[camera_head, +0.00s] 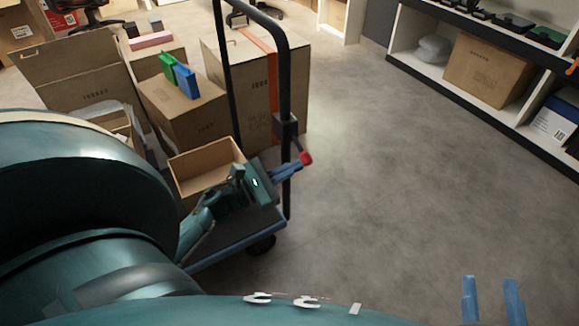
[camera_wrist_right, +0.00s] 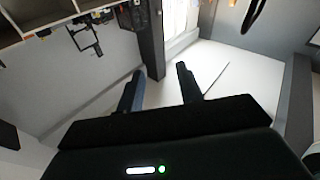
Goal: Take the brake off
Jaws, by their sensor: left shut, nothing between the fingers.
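The cart (camera_head: 217,247) has a dark platform and a black tubular handle (camera_head: 284,75). A black clamp (camera_head: 286,127) sits on the handle's near upright. A short dark brake lever with a red knob (camera_head: 306,158) slants down from it. My left gripper (camera_head: 298,164) is at the handle, its blue fingers shut with nothing between them. Their tips are right by the red knob; I cannot tell whether they touch it. My right gripper (camera_head: 492,292) is open and empty at the bottom right, far from the cart. Its open fingers also show in the right wrist view (camera_wrist_right: 158,82).
Cartons stand on and around the cart: a tall one with an orange strap (camera_head: 262,85), an open one (camera_head: 205,168), and one with green and blue items (camera_head: 185,105). Shelves (camera_head: 500,95) line the right back. The floor (camera_head: 390,180) right of the cart is clear.

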